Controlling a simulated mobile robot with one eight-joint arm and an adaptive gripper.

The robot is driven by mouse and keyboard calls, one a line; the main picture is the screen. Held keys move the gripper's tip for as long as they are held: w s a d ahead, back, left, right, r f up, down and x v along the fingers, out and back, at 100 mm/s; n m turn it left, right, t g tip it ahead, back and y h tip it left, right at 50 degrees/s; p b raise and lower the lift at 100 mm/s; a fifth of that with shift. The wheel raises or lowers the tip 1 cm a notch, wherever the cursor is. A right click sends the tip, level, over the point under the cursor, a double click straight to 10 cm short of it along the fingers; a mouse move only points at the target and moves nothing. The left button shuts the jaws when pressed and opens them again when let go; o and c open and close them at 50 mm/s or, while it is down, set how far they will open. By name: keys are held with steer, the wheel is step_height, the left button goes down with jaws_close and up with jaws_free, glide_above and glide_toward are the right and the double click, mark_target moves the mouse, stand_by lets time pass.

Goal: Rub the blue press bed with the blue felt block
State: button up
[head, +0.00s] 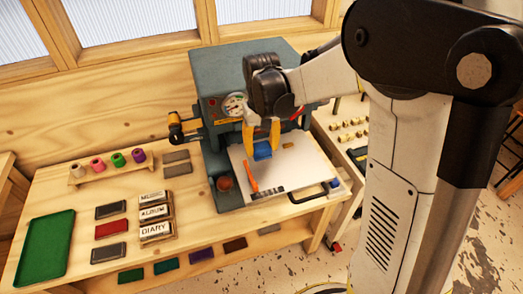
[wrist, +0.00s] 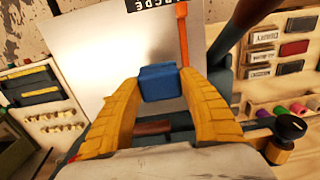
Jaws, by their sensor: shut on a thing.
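My gripper (wrist: 158,88) has yellow fingers and is shut on a blue block (wrist: 160,82), the felt block, which also shows in the head view (head: 262,150). The block is over the pale plate (head: 292,169) of the grey-blue press (head: 222,76). I cannot tell whether the block touches the plate. The press bed is the pale plate's place at the front of the machine; no blue bed surface shows clearly. In the wrist view the plate (wrist: 100,40) lies beyond the fingertips.
An orange stick (head: 251,177) and a dark lettered strip (head: 267,193) lie on the plate. A green tray (head: 44,248), foil rolls (head: 118,159) and labelled blocks (head: 155,213) are on the wooden bench to the left. A rack of small brass pieces (head: 350,130) stands at right.

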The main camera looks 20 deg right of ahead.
steer(key=shift+w+a+r, duration=0.1)
steer(key=shift+r, duration=0.45)
steer(key=shift+r+p, duration=1.15)
steer(key=shift+r, duration=0.3)
